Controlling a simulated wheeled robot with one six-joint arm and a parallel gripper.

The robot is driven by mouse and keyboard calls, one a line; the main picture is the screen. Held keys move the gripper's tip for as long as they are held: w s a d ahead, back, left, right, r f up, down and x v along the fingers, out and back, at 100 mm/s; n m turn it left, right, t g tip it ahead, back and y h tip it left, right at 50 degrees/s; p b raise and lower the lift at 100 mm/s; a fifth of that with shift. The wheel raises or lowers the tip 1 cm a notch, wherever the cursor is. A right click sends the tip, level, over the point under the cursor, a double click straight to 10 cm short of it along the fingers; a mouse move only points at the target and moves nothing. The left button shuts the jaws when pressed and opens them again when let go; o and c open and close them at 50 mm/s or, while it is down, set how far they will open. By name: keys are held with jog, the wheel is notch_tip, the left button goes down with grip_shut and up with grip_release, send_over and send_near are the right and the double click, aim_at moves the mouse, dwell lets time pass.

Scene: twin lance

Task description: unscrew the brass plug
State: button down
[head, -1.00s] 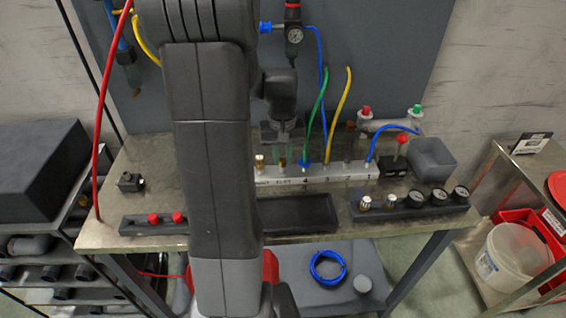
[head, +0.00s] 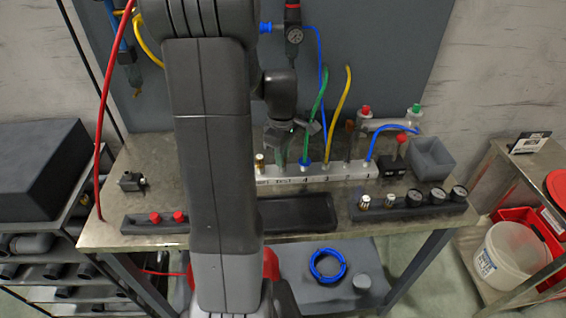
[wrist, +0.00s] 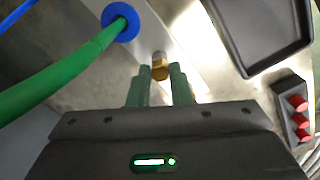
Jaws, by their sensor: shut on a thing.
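My gripper (wrist: 159,78) has two green fingers, shut on the brass plug (wrist: 159,66) that shows between their tips in the wrist view. The plug stands at the white manifold block (head: 318,174), beside the blue collar (wrist: 121,22) of the green hose (wrist: 60,73). In the head view my gripper (head: 282,156) points down at the left part of the block, and the plug is hidden there. Another brass fitting (head: 260,161) stands to its left on the block. I cannot tell how far the plug's thread is engaged.
A yellow hose (head: 339,112) and a blue hose (head: 378,139) rise from the block to the right. A black tray (head: 296,214) lies in front. An open grey bin (head: 431,158) stands at the right. A strip with red knobs (head: 152,222) lies front left.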

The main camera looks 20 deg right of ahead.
jog(key=shift+r, duration=0.1)
jog(key=c, duration=1.5)
grip_release()
jog(key=m, duration=1.2)
jog(key=shift+p, duration=0.35)
jog(key=m, duration=1.3)
